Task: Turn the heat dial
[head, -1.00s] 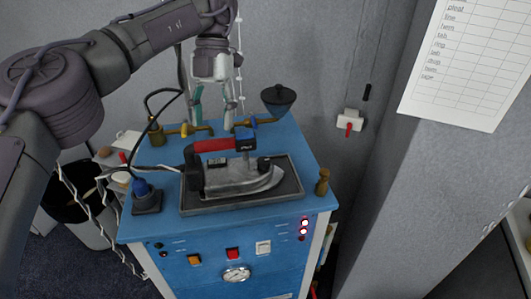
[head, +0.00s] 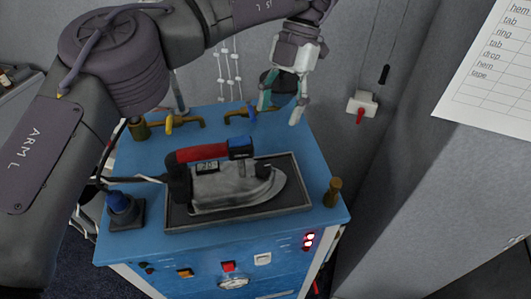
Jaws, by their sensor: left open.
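A steam iron (head: 235,190) with a red handle (head: 203,153) lies on a dark tray (head: 180,218) on top of a blue boiler unit (head: 160,160). A small black knob (head: 264,169) stands on the iron near its tip, and a small display (head: 207,167) sits under the handle. I cannot tell for sure whether that knob is the heat dial.
Brass taps (head: 182,122) stand along the unit's back edge, and a brass post (head: 333,192) at the right front corner. The front has several switches, a gauge (head: 233,283) and red lights (head: 310,240). A wall switch (head: 361,105) and grey wall are at right.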

